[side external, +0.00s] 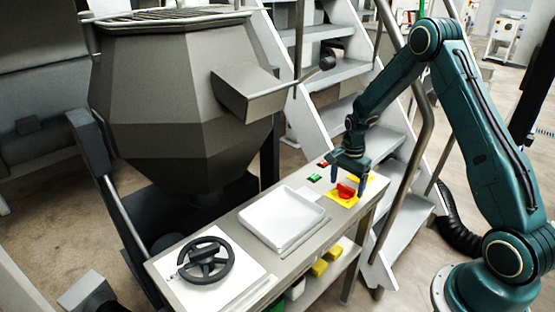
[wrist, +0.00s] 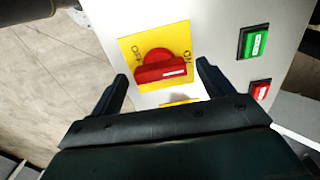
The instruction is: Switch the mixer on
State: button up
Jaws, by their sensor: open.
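The mixer (side external: 175,95) is a large grey faceted drum with a grille on top, at the left of the side view. A red rotary knob (side external: 346,190) sits on a yellow plate (side external: 333,199) at the right end of the bench. In the wrist view the knob (wrist: 160,72) lies with its bar roughly level and its white mark at the right end. The yellow plate (wrist: 128,48) reads OFF at left and ON at right. My gripper (wrist: 162,70) is open, with one finger on each side of the knob and a visible gap on both sides.
A green button (wrist: 255,42) and a red button (wrist: 260,91) sit beside the plate. A white tray (side external: 283,243) and a black handwheel (side external: 206,261) are further along the bench. Stairs (side external: 375,160) with a handrail stand close behind my arm.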

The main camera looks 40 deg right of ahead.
aim_at(346, 187)
notch_tip(346, 187, up, 14)
jog(key=shift+f, duration=0.25)
dwell(0.4)
dwell(0.6)
jog(key=s+a+r+n+t, duration=0.3)
jog(key=s+a+r+n, duration=0.65)
jog(key=a+r, duration=0.35)
jog(key=s+a+r+n+t, duration=0.1)
jog(key=s+a+n, duration=0.2)
jog(key=s, duration=0.4)
jog(key=s+a+r+n+t, duration=0.1)
jog(key=s+a+n, duration=0.2)
jog(key=s+n, duration=0.2)
jog(key=s, duration=0.2)
jog(key=shift+s+a+r+n+t, duration=0.25)
jog(key=shift+s+r+n+t, duration=0.05)
jog(key=shift+s+n, duration=0.05)
